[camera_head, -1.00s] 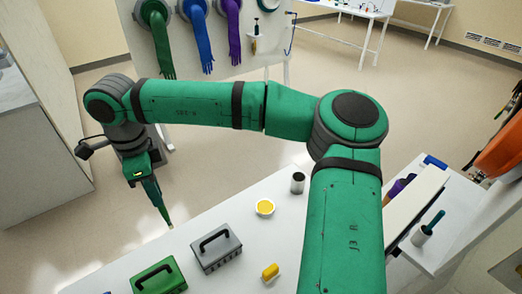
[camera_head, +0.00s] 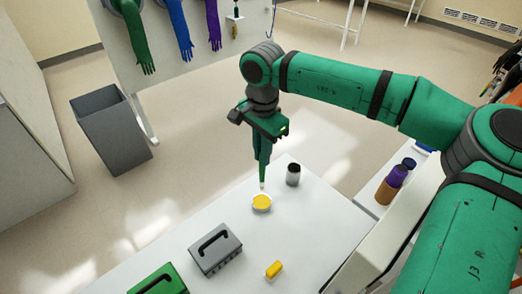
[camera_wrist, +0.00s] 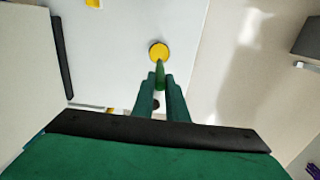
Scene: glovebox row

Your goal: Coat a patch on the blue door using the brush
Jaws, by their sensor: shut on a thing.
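My gripper (camera_head: 262,163) is shut on a green-handled brush (camera_head: 262,179) and points straight down. The brush tip is at or just above the far rim of a round dish of yellow paint (camera_head: 261,203) on the white table; I cannot tell if it touches. In the wrist view, the brush (camera_wrist: 160,76) runs out from between the fingers toward the yellow dish (camera_wrist: 158,52). No blue door shows in either view.
A grey toolbox (camera_head: 215,250), a green toolbox (camera_head: 158,280) and a yellow block (camera_head: 274,269) are on the table (camera_head: 330,220). A grey bin (camera_head: 112,130) stands on the floor. Hanging gloves (camera_head: 180,35) are behind.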

